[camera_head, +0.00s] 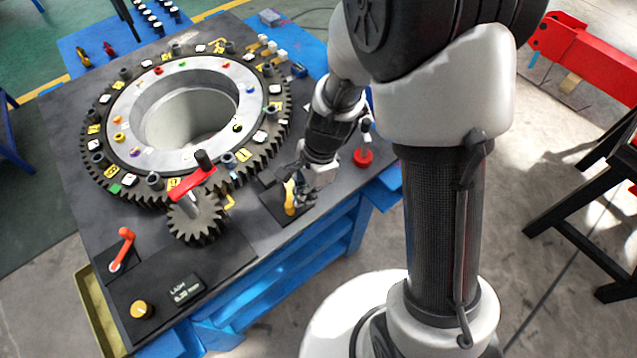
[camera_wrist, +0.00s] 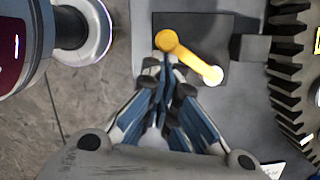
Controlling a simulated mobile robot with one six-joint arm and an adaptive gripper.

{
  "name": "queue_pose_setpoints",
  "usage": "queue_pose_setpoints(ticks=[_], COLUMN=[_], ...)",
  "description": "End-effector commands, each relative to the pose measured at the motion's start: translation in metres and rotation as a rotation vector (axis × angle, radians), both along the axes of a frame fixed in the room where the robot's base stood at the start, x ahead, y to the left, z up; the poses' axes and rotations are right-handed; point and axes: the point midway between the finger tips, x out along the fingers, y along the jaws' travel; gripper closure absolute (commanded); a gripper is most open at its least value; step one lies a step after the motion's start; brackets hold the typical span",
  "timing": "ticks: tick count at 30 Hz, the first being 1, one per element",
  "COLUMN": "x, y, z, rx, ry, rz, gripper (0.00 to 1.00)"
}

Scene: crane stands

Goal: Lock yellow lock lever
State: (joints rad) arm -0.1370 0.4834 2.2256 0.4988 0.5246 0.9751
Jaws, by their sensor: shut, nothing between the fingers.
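The yellow lock lever (camera_head: 290,197) stands on a dark plate near the front edge of the table, right of the small gear. In the wrist view the lever (camera_wrist: 190,58) has a round yellow knob at its upper left end and a pale round end at its lower right. My gripper (camera_head: 306,192) is close beside the lever on its right in the head view. In the wrist view my gripper (camera_wrist: 162,100) has its fingers together, with the tips just below the yellow knob. I cannot tell whether they touch it.
A large ring gear (camera_head: 190,110) fills the table's middle, with a small gear (camera_head: 195,220) and red crank (camera_head: 193,183) at its front. A red button (camera_head: 362,157) is right of my gripper. A red-orange lever (camera_head: 122,248) and an orange knob (camera_head: 141,309) are at front left.

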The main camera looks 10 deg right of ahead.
Motion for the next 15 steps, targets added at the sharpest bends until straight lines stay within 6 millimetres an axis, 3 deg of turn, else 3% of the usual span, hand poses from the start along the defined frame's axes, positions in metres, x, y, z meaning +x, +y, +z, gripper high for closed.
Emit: queue_pose_setpoints(ticks=[15], x=[-0.007], y=[0.029], z=[0.000], rx=[0.000], ry=[0.001], rz=[-0.373], gripper=[1.00])
